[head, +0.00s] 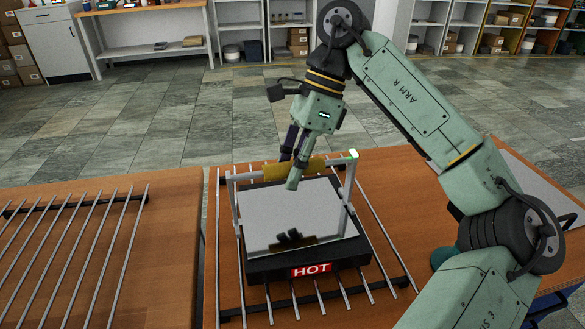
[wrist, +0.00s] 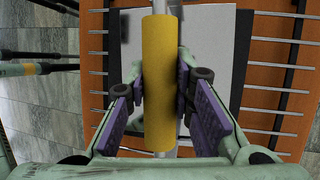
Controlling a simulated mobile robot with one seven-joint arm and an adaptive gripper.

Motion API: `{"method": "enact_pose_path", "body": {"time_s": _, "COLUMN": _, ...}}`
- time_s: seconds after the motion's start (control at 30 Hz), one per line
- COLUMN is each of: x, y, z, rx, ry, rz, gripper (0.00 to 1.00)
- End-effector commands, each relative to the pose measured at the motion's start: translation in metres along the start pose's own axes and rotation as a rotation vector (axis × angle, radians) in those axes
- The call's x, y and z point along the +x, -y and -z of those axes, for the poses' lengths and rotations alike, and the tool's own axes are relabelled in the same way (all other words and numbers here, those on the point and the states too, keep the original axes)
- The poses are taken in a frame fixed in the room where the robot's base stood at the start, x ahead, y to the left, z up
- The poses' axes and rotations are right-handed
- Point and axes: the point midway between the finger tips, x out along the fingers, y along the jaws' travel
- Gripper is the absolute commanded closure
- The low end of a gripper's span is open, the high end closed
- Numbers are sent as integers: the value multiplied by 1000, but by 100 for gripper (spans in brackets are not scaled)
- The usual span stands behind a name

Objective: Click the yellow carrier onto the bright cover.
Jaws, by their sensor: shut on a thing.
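The yellow carrier shows as a yellow cylindrical grip (head: 272,172) on a pale crossbar between two light side arms. It fills the middle of the wrist view (wrist: 158,95). My gripper (head: 295,167) comes down from above and is shut on the yellow grip, with a finger on each side in the wrist view (wrist: 162,75). The bright cover (head: 300,208) is a shiny pale plate on a black press body (head: 270,268). It also shows behind the grip in the wrist view (wrist: 212,60). The crossbar stands along the plate's far edge. Whether anything is latched cannot be told.
The press carries a red HOT label (head: 312,270) and sits on metal rods over an orange table (head: 400,235). A green light (head: 353,154) glows at the crossbar's right end. Another rod rack (head: 75,240) lies left. Shelves stand far back.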

Motion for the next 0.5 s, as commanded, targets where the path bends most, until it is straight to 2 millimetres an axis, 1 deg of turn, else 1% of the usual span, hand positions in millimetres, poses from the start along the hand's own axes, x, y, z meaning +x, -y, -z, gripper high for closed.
{"method": "enact_pose_path", "body": {"time_s": 0.17, "x": -3, "y": -1, "z": -1, "rx": 0, "ry": 1, "rz": -2, "gripper": 100}}
{"method": "enact_pose_path", "body": {"time_s": 0.5, "x": -17, "y": -4, "z": -7, "rx": 0, "ry": 1, "rz": -1, "gripper": 100}}
